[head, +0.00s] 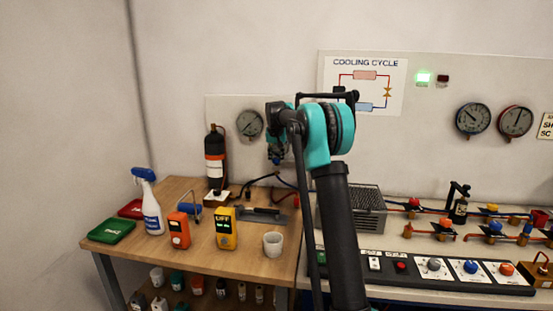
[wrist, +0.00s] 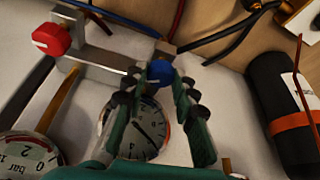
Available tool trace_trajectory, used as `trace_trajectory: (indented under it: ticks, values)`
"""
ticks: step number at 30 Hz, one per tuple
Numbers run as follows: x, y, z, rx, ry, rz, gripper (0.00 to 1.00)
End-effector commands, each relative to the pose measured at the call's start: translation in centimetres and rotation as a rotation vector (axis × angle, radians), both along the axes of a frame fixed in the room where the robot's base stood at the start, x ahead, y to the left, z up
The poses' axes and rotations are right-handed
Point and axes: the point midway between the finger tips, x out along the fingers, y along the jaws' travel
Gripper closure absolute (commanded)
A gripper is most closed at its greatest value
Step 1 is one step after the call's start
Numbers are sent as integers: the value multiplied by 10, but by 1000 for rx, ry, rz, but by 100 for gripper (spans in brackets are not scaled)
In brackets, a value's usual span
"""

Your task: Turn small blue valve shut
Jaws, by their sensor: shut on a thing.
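The small blue valve (wrist: 160,72) shows in the wrist view as a round blue knob near the end of a grey metal block. My gripper (wrist: 160,80) has its two green fingers on either side of the knob, and their tips are closed on it. In the head view my gripper (head: 277,156) is in front of the wall above the wooden table, and it hides most of the valve. How far the valve is turned cannot be told.
A red knob (wrist: 51,39) sits on the same metalwork to the left. A round gauge (wrist: 142,135) lies behind my fingers. A black cylinder with an orange band (head: 214,160) stands close by. A spray bottle (head: 150,205) and a yellow meter (head: 226,228) stand on the wooden table (head: 190,262).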

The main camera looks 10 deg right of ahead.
Motion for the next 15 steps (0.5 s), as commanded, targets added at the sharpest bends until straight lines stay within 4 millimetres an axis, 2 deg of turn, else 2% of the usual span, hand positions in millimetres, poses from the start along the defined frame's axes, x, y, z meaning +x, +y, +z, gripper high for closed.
trace_trajectory:
  ticks: [15]
  values:
    - [2, 4, 0, 0, 1, -451, 100]
